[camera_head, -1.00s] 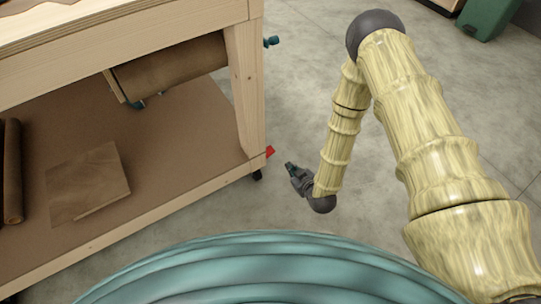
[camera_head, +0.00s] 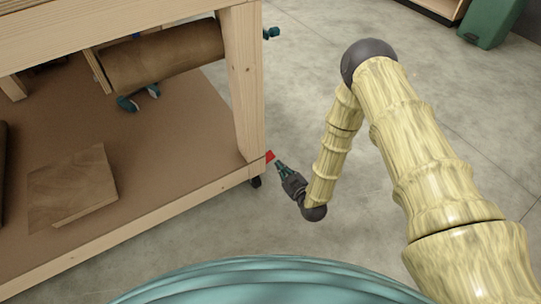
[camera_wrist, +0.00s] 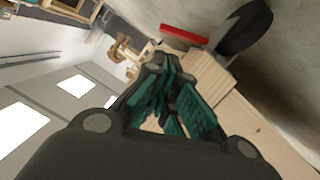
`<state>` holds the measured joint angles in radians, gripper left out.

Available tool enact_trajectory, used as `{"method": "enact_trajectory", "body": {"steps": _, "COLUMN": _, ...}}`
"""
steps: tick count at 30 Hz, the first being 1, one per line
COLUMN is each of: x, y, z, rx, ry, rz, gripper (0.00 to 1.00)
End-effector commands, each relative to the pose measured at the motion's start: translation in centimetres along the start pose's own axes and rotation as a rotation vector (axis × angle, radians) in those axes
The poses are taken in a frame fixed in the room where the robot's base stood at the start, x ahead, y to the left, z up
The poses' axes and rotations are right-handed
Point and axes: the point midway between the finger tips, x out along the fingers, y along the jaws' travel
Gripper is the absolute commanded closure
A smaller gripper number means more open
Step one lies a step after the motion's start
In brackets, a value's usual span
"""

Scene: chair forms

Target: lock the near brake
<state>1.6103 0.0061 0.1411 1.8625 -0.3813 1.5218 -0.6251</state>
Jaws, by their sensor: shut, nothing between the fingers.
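The near brake is a small red pedal (camera_head: 270,156) at the foot of the wooden workbench's near right leg, above a dark caster wheel (camera_head: 256,181). In the wrist view the red pedal (camera_wrist: 184,35) shows at the top, beside the black wheel (camera_wrist: 243,27), and looks tilted. My gripper (camera_head: 281,166) is just to the right of and slightly below the pedal in the head view, with its teal fingers pointing at it. In the wrist view my gripper (camera_wrist: 170,95) is shut and empty. I cannot tell whether the fingertips touch the pedal.
The workbench leg (camera_head: 247,85) and lower shelf (camera_head: 150,190) stand close on the left. A rolled brown piece (camera_head: 165,57) hangs under the top. A flat brown board (camera_head: 72,185) lies on the shelf. The grey floor (camera_head: 300,70) to the right is open. A green bin (camera_head: 487,22) stands far back.

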Motion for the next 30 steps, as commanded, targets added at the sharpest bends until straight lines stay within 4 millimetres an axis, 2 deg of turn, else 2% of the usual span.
{"method": "enact_trajectory", "body": {"steps": 5, "x": 0.1, "y": 0.0, "z": 0.0, "rx": 0.0, "ry": -0.001, "rz": 0.0, "gripper": 1.0}}
{"method": "enact_trajectory", "body": {"steps": 10, "x": 1.1, "y": -0.1, "z": 0.2, "rx": 0.0, "ry": 0.0, "rz": -0.001, "gripper": 1.0}}
{"method": "enact_trajectory", "body": {"steps": 22, "x": 7.2, "y": -0.1, "z": 0.3, "rx": 0.0, "ry": 0.001, "rz": 0.001, "gripper": 1.0}}
{"method": "enact_trajectory", "body": {"steps": 30, "x": 9.7, "y": -0.1, "z": 0.1, "rx": 0.0, "ry": 0.0, "rz": 0.0, "gripper": 1.0}}
